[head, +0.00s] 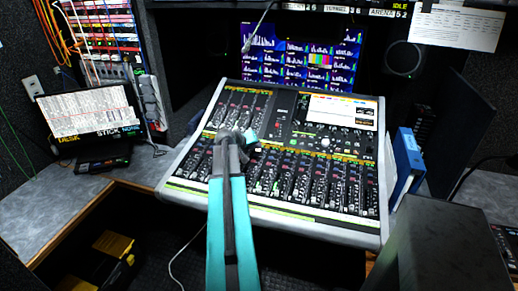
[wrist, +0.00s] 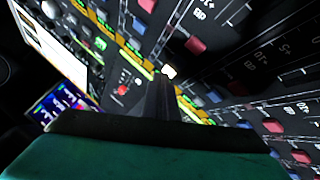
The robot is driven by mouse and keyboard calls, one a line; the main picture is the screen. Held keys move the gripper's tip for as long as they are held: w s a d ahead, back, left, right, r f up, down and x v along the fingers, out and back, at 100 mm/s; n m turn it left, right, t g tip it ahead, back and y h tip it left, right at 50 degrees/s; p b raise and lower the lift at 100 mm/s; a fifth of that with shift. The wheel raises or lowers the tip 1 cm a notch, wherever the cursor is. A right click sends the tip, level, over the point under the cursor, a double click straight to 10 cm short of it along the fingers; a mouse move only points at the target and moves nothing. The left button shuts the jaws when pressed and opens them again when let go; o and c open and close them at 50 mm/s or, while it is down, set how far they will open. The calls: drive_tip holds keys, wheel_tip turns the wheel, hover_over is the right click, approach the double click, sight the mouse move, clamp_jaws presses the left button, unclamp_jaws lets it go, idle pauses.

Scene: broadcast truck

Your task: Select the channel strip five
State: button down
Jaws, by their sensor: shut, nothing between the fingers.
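The mixing console (head: 345,231) stands tilted on the desk, with channel strips side by side and a small screen (head: 342,110) at its upper right. My arm reaches over its left half. My gripper (head: 252,137) is at the console's middle band. In the wrist view my gripper (wrist: 167,86) is shut and empty, its dark tip close to the panel beside a small white lit spot (wrist: 169,72). Whether it touches is unclear. Red and blue fader caps (wrist: 195,46) show nearby. The strip numbers are too small to read, so I cannot tell which is strip five; my arm covers some strips.
A meter monitor (head: 300,55) stands behind the console. A blue binder (head: 408,160) and a grey box (head: 445,245) are at right.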

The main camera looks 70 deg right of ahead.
drive_tip(key=shift+r, duration=0.1)
drive_tip(key=shift+a+r, duration=0.1)
drive_tip(key=shift+r, duration=0.6)
drive_tip(key=shift+r, duration=0.1)
drive_tip(key=shift+a+r+p, duration=0.2)
drive_tip(key=shift+r+p, duration=0.4)
drive_tip(key=shift+r, duration=0.6)
drive_tip(key=shift+a+r+p, duration=0.15)
drive_tip(key=shift+r+p, duration=0.4)
drive_tip(key=shift+r, duration=0.65)
